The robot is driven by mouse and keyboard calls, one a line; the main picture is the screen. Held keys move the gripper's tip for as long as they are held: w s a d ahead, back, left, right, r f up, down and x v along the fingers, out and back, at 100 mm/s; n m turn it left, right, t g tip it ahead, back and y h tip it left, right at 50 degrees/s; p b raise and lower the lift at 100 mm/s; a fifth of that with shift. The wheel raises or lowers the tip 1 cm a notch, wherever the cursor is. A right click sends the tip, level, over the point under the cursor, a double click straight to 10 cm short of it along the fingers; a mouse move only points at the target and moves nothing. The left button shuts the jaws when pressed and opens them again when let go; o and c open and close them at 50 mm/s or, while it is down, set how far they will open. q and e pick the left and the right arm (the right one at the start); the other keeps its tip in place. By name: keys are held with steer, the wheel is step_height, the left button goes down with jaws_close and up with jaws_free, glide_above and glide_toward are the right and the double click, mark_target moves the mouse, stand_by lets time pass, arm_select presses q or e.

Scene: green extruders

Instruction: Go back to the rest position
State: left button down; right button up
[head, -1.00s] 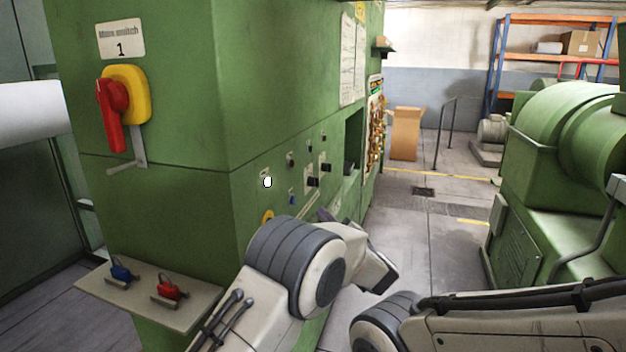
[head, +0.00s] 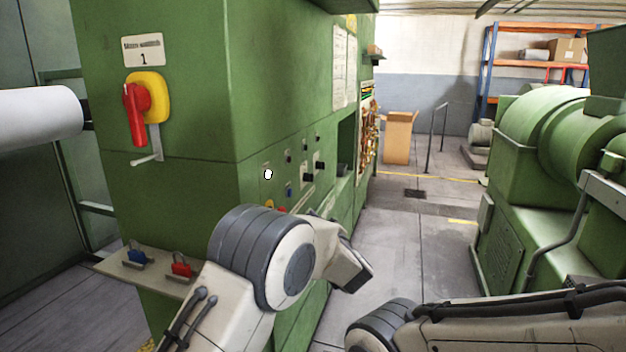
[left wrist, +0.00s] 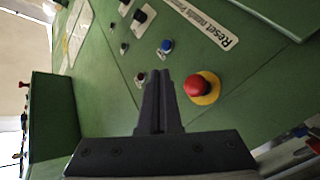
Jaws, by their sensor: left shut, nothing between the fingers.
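My left arm (head: 262,258) comes in from the lower left in the head view and bends in front of the green cabinet. In the left wrist view, my left gripper (left wrist: 160,100) has its dark fingers together, with nothing between them. They point toward the green control panel, near a red button on a yellow base (left wrist: 202,87) and a blue button (left wrist: 166,46); I cannot tell the gap to the panel. My right arm (head: 520,318) lies across the lower right in the head view. Its gripper is out of view.
The green cabinet (head: 195,195) has a red rotary main switch (head: 136,112) and a shelf (head: 105,268) with a blue padlock (head: 137,255) and a red padlock (head: 181,271). A green machine (head: 520,230) stands on the right. Grey floor (head: 400,235) lies open between them.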

arm_select(q)
steer(key=s+a+f+m+g+h, duration=0.2)
steer(key=s+a+f+m+g, duration=0.3)
steer(key=s, duration=0.7)
steer(key=s+a+f+m+g+h, duration=0.25)
steer(key=s+a+f+g, duration=0.25)
steer(key=s+a, duration=0.45)
steer(key=s+a+f+m+g+h, duration=0.1)
steer(key=s+a+f+m+g, duration=0.35)
steer(key=s, duration=0.95)
steer(key=s+d+r+m+g, duration=0.1)
steer(key=s+d+r+m, duration=0.2)
steer(key=s+d, duration=0.3)
steer(key=s+d+r+m+g+h, duration=0.1)
steer(key=s+d+r+m, duration=0.2)
steer(key=s+d, duration=0.4)
steer(key=shift+s+d+m+g, duration=0.15)
steer(key=shift+d+m+g, duration=0.3)
steer(key=shift+m, duration=0.45)
steer(key=shift+d, duration=0.15)
